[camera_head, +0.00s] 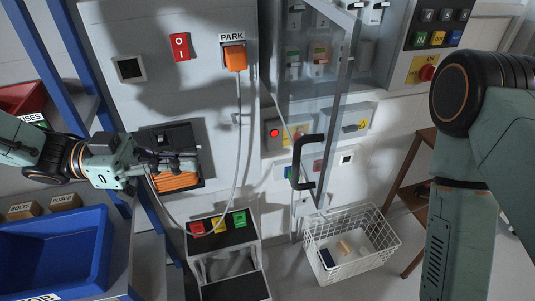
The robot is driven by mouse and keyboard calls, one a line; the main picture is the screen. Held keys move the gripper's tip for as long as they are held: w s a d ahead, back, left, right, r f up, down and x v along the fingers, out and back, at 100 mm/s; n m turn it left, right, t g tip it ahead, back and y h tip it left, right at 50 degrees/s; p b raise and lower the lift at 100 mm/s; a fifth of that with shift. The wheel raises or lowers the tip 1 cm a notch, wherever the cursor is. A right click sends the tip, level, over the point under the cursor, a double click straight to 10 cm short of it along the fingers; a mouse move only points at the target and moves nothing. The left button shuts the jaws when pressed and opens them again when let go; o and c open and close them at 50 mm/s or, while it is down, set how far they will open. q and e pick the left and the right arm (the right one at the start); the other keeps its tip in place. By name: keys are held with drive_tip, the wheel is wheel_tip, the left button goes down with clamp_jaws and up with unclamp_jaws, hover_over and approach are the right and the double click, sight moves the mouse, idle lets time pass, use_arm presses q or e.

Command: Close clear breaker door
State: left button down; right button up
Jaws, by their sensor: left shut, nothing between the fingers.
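The clear breaker door (322,110) is a see-through panel with a black handle (307,162) near its lower edge. It stands swung out from the grey breaker cabinet, and switches show through and behind it. My left gripper (192,162) is shut and empty in front of the orange-slotted panel, left of the door and well apart from it. My right arm comes in at the right edge, but its gripper is not in view.
A white wire basket (350,250) stands on the floor below the door. A small step stand (225,240) with coloured blocks is left of it. A grey cable hangs from the orange PARK plug (235,58). A blue bin (55,250) is at lower left, and a keypad panel (437,35) at upper right.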

use_arm(q)
drive_tip(key=d, duration=1.4)
drive_tip(key=shift+s, duration=0.25)
drive_tip(key=shift+s, duration=0.1)
idle(0.4)
drive_tip(key=shift+d, duration=0.1)
